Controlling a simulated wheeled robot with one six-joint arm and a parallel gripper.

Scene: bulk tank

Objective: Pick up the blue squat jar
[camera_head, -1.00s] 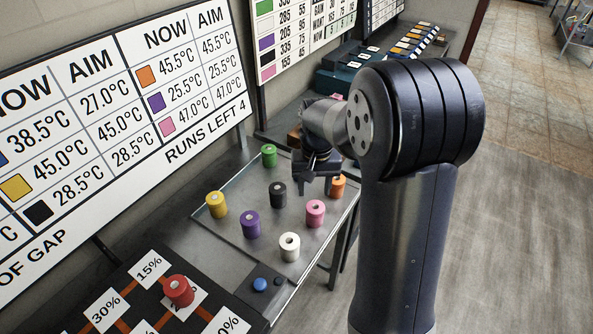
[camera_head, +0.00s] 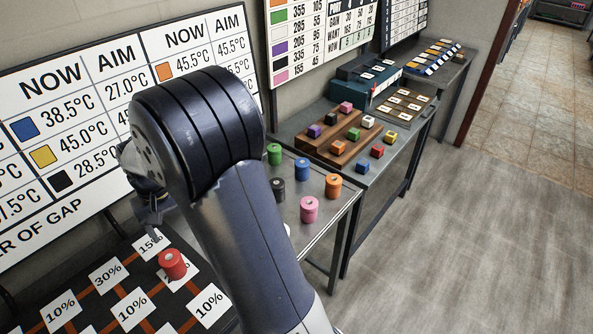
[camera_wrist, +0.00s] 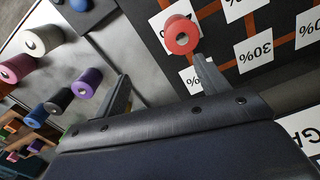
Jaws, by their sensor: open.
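The blue squat jar (camera_head: 302,169) stands upright on the grey metal table, between the green jar (camera_head: 274,154) and the orange jar (camera_head: 333,186). It also shows, small and dark, at the left of the wrist view (camera_wrist: 37,117), behind the black jar (camera_wrist: 58,101). My gripper (camera_head: 156,222) is open and empty over the black board, well left of the blue jar. In the wrist view its two fingers (camera_wrist: 164,84) are spread apart with nothing between them. My arm hides part of the metal table in the head view.
A red jar (camera_head: 173,264) stands on the black board (camera_head: 95,309) close to my gripper. Black (camera_head: 277,190) and pink jars (camera_head: 309,209) stand near the blue jar. Purple (camera_wrist: 87,83) and white jars (camera_wrist: 42,40) show in the wrist view. Wall boards line the back.

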